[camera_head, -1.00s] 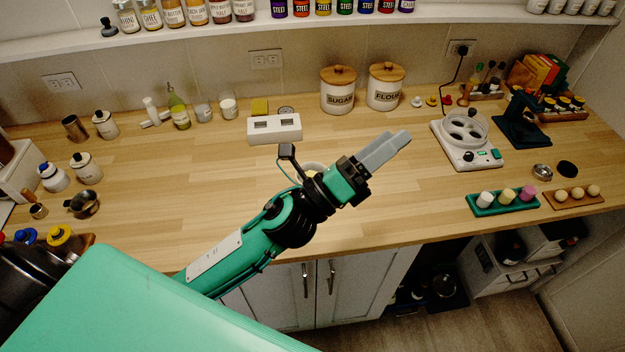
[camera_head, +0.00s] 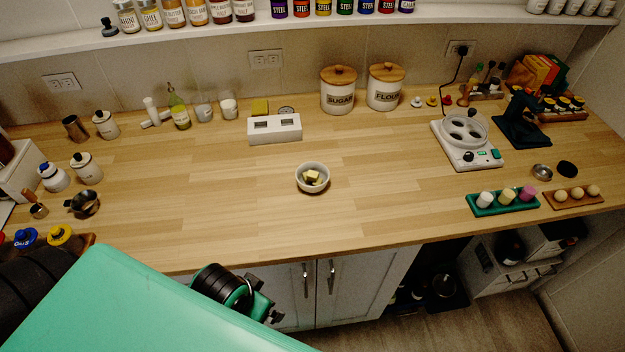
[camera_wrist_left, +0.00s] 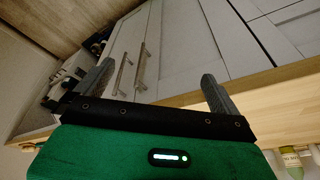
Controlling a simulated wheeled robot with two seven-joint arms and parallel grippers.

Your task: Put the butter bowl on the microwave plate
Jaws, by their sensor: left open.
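The butter bowl (camera_head: 312,180) is a small white bowl with pale yellow butter pieces. It stands upright on the middle of the wooden counter, with nothing touching it. I cannot make out a microwave plate; a white box-like body (camera_head: 12,172) is cut off at the left edge. My left gripper (camera_wrist_left: 158,84) is open and empty in the left wrist view, its fingers wide apart before the cabinet doors. In the head view only part of my left wrist shows, low before the counter's front edge; its fingertips are not clear. My right gripper is not in view.
The wooden counter (camera_head: 230,200) is clear around the bowl. A white appliance with a round top (camera_head: 480,155) and a green tray (camera_head: 505,208) stand right. Sugar (camera_head: 338,97) and flour (camera_head: 384,93) canisters stand behind. Small jars and cups are at left.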

